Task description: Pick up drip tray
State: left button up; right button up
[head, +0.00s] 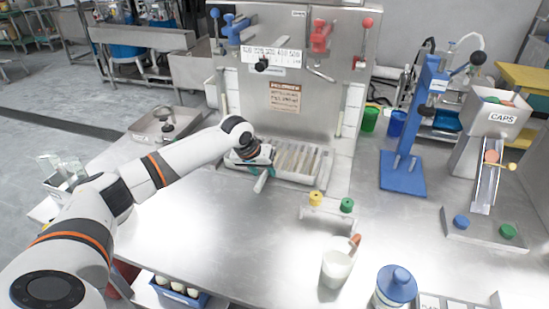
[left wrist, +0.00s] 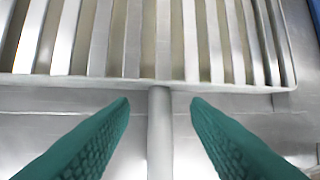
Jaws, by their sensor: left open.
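A grey handle (left wrist: 160,130) runs from the rim toward the camera. My left gripper (left wrist: 160,102) is open, its two green fingers on either side of the handle with gaps to both. In the head view the left gripper (head: 262,178) is at the tray's front left, and its fingers are largely hidden by the wrist. My right gripper is not in view.
A small rack with yellow and green caps (head: 346,205) and a white cup (head: 336,268) stand in front right. A blue stand (head: 403,172) is to the right. The table between is mostly clear.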

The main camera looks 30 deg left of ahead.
pick_arm(q)
jog(key=shift+w+f, duration=0.3)
jog(key=shift+f, duration=0.3)
grip_shut()
jog(key=shift+r, duration=0.1)
